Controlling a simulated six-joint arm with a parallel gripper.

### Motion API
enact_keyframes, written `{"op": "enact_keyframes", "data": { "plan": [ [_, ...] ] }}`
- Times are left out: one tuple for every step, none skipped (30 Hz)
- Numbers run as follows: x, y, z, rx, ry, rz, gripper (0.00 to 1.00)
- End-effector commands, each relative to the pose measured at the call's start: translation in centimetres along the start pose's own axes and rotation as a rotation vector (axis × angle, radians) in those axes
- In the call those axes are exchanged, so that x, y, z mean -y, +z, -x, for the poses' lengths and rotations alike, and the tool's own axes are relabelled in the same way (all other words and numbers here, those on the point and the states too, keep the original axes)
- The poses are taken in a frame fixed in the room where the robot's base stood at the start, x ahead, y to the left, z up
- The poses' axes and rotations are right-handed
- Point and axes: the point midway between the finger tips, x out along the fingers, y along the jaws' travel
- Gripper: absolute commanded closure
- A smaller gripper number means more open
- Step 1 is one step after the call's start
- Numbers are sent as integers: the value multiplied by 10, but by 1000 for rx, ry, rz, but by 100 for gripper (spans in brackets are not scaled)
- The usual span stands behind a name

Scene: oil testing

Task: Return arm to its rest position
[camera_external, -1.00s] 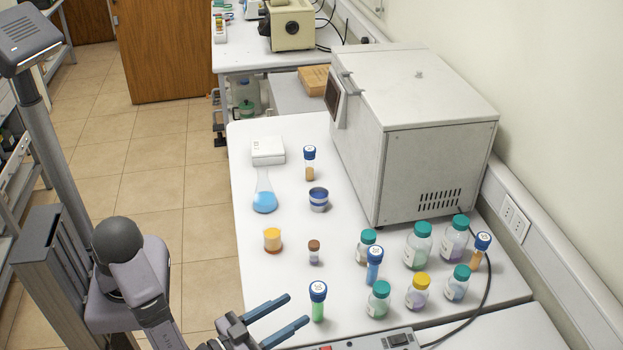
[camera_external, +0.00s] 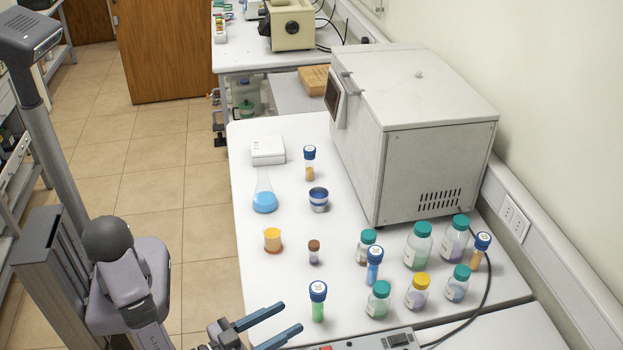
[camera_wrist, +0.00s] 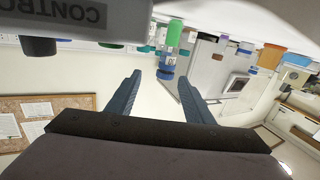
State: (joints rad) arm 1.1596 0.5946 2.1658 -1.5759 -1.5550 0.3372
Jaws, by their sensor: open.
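In the wrist view the open fingers (camera_wrist: 160,95) also show, with the picture upside down. My arm rises from its base at the lower left of the external view. The green vial with a blue cap (camera_external: 318,302) stands upright to the right of the fingertips, apart from them; it also shows in the wrist view (camera_wrist: 174,33).
The white table (camera_external: 350,270) carries a large oven (camera_external: 430,155), a blue flask (camera_external: 264,200), an amber beaker (camera_external: 272,240), a brown-capped vial (camera_external: 314,255) and several capped bottles on the right. A control box (camera_external: 385,340) lies at the near edge. The floor to the left is clear.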

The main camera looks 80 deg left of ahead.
Motion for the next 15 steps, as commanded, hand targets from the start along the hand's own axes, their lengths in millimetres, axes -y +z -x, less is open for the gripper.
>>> {"op": "enact_keyframes", "data": {
  "plan": [
    [-6,-6,-9,9,16,32,53],
    [-11,-9,-15,17,32,52,53],
    [-18,-14,-24,27,58,82,53],
    [-24,-19,-31,34,78,107,53],
    [-30,-25,-39,41,101,132,53],
    [-38,-34,-50,50,133,166,53],
    [-42,-43,-61,57,153,194,53],
    [-44,-51,-71,65,170,216,53],
    [-42,-62,-86,75,182,245,53],
    [-38,-71,-97,82,188,264,53],
    [-35,-80,-108,89,195,283,53],
    [-29,-92,-124,103,208,306,53],
    [-24,-99,-134,122,222,316,53],
    [-18,-104,-143,146,238,321,53],
    [-10,-108,-154,183,260,323,53]
  ]
}}
